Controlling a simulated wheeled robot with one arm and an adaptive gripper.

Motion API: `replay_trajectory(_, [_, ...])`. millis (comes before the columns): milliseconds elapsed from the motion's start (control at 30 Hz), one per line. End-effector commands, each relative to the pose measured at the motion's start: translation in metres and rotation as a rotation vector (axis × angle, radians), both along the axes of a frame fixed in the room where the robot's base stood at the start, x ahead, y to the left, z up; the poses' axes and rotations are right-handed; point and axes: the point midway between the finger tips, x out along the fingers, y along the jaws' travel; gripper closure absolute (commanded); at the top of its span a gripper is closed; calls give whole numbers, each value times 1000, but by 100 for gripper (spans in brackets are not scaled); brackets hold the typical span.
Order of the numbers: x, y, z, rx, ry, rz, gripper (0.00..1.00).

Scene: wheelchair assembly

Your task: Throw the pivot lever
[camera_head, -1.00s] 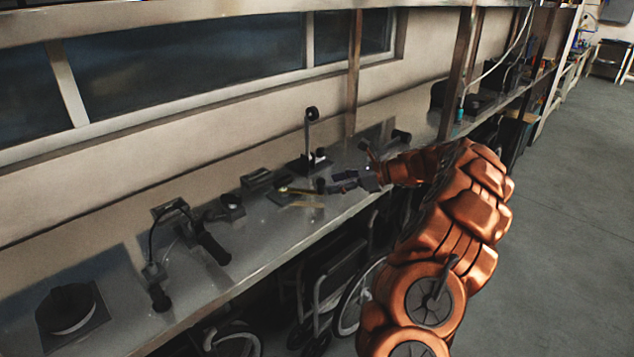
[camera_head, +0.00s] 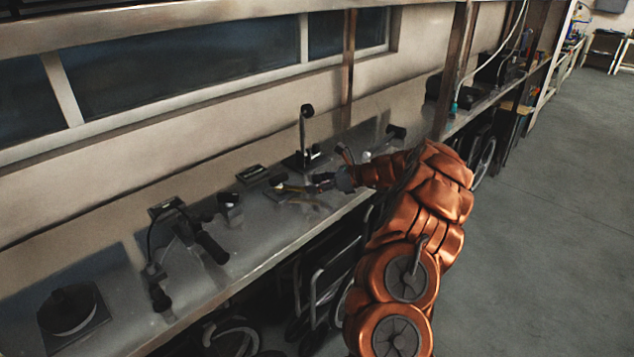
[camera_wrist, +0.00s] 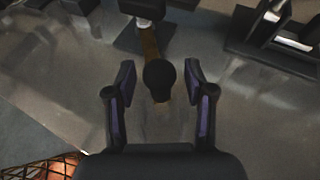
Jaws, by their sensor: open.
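In the wrist view the lever is a flat brown bar (camera_wrist: 151,43) with a dark round knob (camera_wrist: 159,78) at its near end. The bar runs up to a dark block (camera_wrist: 142,8) at the top edge. My gripper (camera_wrist: 160,69) is open, with one finger on each side of the knob and a visible gap to both. In the head view my gripper (camera_head: 316,183) is low over the bench beside the brownish bar (camera_head: 291,189). The knob is hard to make out there.
An upright post with a dark knob (camera_head: 307,110) stands behind the gripper on the bench (camera_head: 255,240). A black-handled device (camera_head: 205,240) and a round dark part (camera_head: 68,308) lie to the left. Wheelchairs (camera_head: 325,280) stand under the bench.

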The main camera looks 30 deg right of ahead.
Motion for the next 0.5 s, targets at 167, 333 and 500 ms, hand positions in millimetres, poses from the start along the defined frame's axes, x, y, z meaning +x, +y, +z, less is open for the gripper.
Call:
replay_trajectory(167, [0,0,0,0,0,0,46])
replay_trajectory(333, [0,0,0,0,0,-1,63])
replay_trajectory(500, [0,0,0,0,0,-1,81])
